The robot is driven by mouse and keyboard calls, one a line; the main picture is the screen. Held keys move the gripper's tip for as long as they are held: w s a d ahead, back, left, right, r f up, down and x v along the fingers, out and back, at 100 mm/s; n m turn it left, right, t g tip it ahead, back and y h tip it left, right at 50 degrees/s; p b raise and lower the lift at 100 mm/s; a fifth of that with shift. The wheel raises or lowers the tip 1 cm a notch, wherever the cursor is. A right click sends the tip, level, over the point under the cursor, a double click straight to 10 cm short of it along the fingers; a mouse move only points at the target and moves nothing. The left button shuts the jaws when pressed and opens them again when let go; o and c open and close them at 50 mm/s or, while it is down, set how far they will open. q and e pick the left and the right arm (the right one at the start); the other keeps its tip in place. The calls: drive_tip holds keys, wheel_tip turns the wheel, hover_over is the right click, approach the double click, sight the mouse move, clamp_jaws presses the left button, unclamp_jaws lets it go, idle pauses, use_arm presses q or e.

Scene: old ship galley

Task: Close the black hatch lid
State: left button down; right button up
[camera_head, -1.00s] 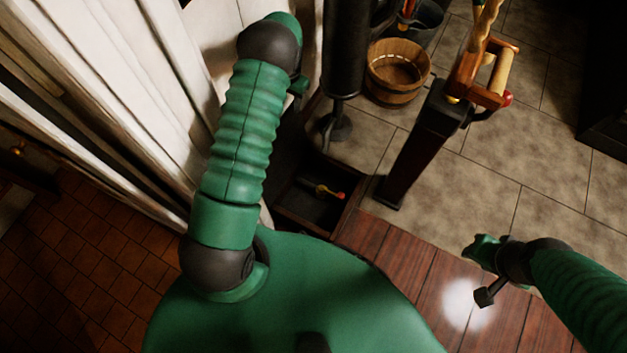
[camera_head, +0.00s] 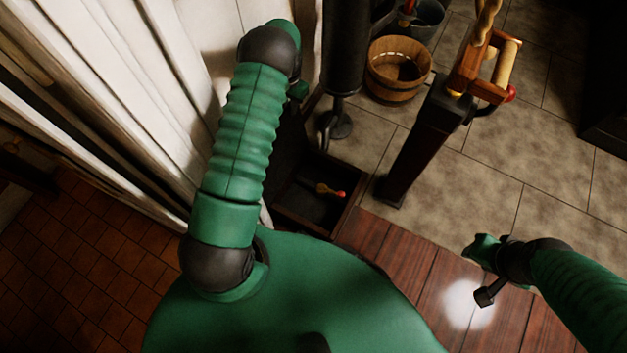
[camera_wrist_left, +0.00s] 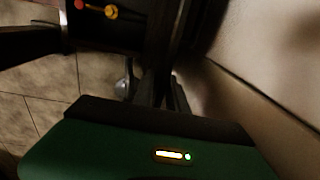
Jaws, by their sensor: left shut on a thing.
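The hatch is an open, wood-rimmed box (camera_head: 351,212) in the floor, right of my left forearm. Its black lid (camera_head: 288,140) stands raised at the box's left side, partly hidden by my left arm. In the left wrist view the dark lid (camera_wrist_left: 162,45) shows nearly edge-on. My left gripper (camera_wrist_left: 160,95) is shut on the lid there; in the head view it is mostly hidden behind my arm. My right gripper (camera_head: 484,272) hangs over the planks at lower right, apart from the hatch; its jaws are unclear.
A small yellow and red item (camera_head: 330,191) lies inside the box. A dark post (camera_head: 415,150) with a wooden handle stands just right of it. A wooden tub (camera_head: 398,72) and a black cylinder (camera_head: 346,50) stand behind. White panels (camera_head: 150,110) close off the left.

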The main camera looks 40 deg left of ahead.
use_arm(q)
drive_tip(key=shift+a, duration=0.1)
drive_tip(key=shift+d+r, duration=0.1)
drive_tip(key=shift+d, duration=0.1)
drive_tip(key=d+y+p, duration=0.2)
drive_tip(key=d+y, duration=0.1)
drive_tip(key=d, duration=0.3)
drive_tip(key=shift+w+d, duration=0.4)
